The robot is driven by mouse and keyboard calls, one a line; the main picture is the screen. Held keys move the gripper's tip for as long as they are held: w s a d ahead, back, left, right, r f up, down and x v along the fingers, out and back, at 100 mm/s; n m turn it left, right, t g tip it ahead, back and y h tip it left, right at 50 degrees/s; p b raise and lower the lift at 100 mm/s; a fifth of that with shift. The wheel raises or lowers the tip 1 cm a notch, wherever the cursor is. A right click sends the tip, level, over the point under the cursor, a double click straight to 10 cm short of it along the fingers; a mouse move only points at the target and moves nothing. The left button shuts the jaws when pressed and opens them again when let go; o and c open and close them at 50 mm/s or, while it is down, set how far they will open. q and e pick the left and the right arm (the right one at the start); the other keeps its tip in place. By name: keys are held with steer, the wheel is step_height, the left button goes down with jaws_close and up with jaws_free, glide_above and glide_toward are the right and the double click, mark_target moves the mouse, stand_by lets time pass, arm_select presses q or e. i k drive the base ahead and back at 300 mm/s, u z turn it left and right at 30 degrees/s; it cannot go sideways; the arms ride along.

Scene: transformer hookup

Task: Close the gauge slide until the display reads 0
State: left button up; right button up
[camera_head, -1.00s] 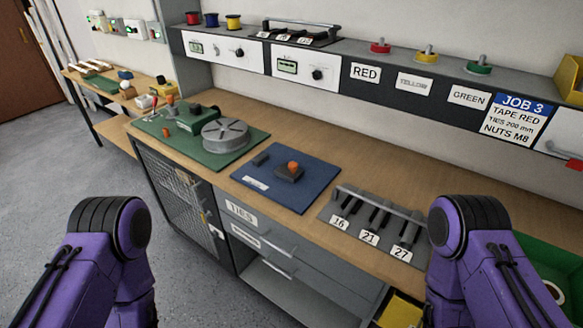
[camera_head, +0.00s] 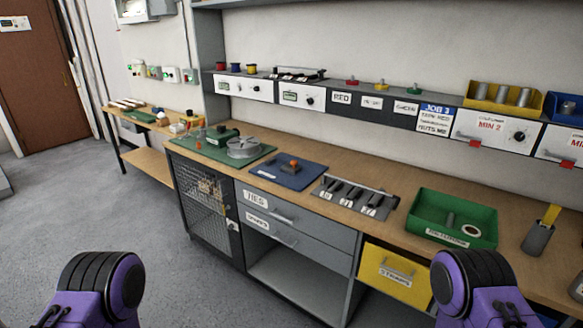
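A blue board (camera_head: 268,175) lies on the wooden bench, carrying a small dark block with an orange knob (camera_head: 294,163). This may be the gauge slide, but I cannot tell for sure. Two white panels on the shelf front, a left one (camera_head: 258,91) and a right one (camera_head: 320,101), each have a small display and a dark knob. The readings are too small to read. My two purple arms show at the bottom left and bottom right, both away from the bench objects. Neither gripper is in view.
A green board with a grey disc (camera_head: 243,147) lies left of the blue board. A rack of dark tools (camera_head: 350,193) and a green tray (camera_head: 421,199) lie to its right. Drawers and a yellow bin (camera_head: 374,278) are below. Grey floor (camera_head: 120,220) is open at left.

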mark_target(292, 168)
steer(key=u, duration=0.65)
steer(key=i, duration=1.3)
steer(key=z, duration=0.3)
